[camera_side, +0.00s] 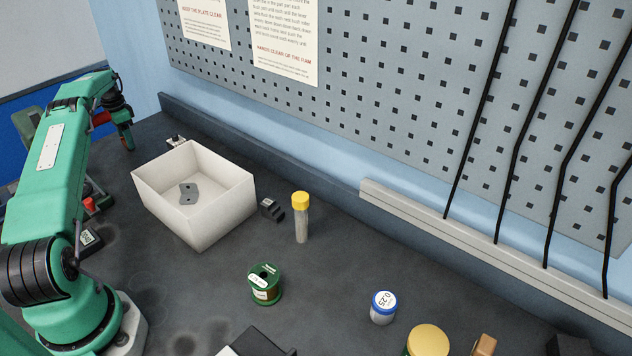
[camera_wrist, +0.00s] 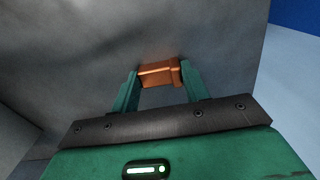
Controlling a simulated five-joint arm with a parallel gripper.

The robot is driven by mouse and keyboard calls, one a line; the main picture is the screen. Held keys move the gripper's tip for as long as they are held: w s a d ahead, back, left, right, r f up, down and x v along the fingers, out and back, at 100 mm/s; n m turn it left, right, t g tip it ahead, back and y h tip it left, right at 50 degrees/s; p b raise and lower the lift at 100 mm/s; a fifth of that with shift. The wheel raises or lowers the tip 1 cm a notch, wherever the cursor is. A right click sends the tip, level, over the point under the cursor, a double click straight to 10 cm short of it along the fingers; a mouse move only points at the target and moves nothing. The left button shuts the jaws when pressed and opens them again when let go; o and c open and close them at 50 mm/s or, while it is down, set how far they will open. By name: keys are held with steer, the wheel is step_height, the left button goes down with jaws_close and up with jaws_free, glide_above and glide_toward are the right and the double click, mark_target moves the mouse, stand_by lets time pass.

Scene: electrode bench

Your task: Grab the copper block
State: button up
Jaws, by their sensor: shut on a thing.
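The copper block (camera_wrist: 160,72) is an orange-brown metal piece with a stepped right end. In the wrist view it sits between the tips of the two green fingers of my gripper (camera_wrist: 158,75), which is shut on it. In the side view my gripper (camera_side: 125,137) is at the far left, beyond the white bin, with its fingers pointing down. The block cannot be made out clearly there. I cannot tell its height above the bench.
A white bin (camera_side: 165,202) holding a grey plate (camera_side: 188,193) stands near my arm. A yellow-capped vial (camera_side: 301,218), a green spool (camera_side: 265,284), a blue-lidded jar (camera_side: 383,307) and a tan piece (camera_side: 485,345) stand to the right. A pegboard wall (camera_side: 400,90) closes the back.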

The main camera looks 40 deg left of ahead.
steer(key=shift+r, duration=0.15)
steer(key=shift+r, duration=2.05)
steer(key=w+d+r, duration=0.5)
steer(key=d+r, duration=0.1)
steer(key=d, duration=0.4)
steer(key=shift+w+d+r, duration=0.15)
steer(key=shift+d+r, duration=0.05)
steer(key=shift+r, duration=0.15)
